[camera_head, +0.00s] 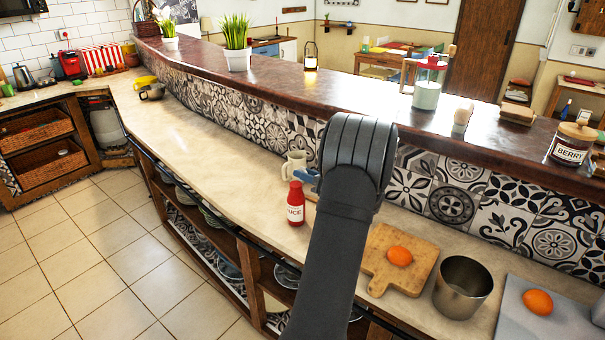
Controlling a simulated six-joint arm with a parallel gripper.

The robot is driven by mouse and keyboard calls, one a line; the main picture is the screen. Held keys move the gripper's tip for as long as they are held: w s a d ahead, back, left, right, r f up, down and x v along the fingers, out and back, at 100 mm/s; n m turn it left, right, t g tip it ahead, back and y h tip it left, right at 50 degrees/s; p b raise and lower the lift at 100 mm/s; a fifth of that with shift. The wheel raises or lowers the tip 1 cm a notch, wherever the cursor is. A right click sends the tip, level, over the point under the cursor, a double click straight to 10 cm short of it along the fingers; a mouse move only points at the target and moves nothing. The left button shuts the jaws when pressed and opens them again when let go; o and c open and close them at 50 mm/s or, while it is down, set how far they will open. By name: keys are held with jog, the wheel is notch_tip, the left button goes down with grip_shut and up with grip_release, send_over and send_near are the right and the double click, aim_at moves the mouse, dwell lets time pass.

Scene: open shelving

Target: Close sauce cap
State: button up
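A red sauce bottle (296,207) with a white label stands upright on the beige counter, just left of my dark grey arm. Its narrow top is red; at this size I cannot tell whether the cap is open or shut. My arm rises from the bottom middle and bends over the counter right of the bottle. My gripper is mostly or wholly hidden behind the arm. A small blue-grey piece (305,175) shows between the arm and the bottle top; I cannot tell whether it belongs to the gripper. The fingers cannot be made out.
A pale mug (293,165) stands behind the bottle. Right of the arm are a cutting board (378,277) with an orange item (399,256), a metal pot (462,288) and a grey board (512,322). A tiled wall (262,118) backs the counter. The counter left of the bottle is clear.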

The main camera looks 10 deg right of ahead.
jog(key=shift+w+a, duration=0.5)
jog(key=shift+a, duration=0.05)
grip_shut()
jog(key=shift+n, duration=0.3)
jog(key=n, duration=0.3)
jog(key=shift+s+a+r, duration=0.15)
jog(key=shift+s+a, duration=0.1)
jog(key=shift+s, duration=0.05)
jog(key=shift+s+a+n, duration=0.15)
jog(key=shift+n, duration=0.85)
jog(key=shift+s+a+n, duration=0.15)
jog(key=shift+n, duration=0.85)
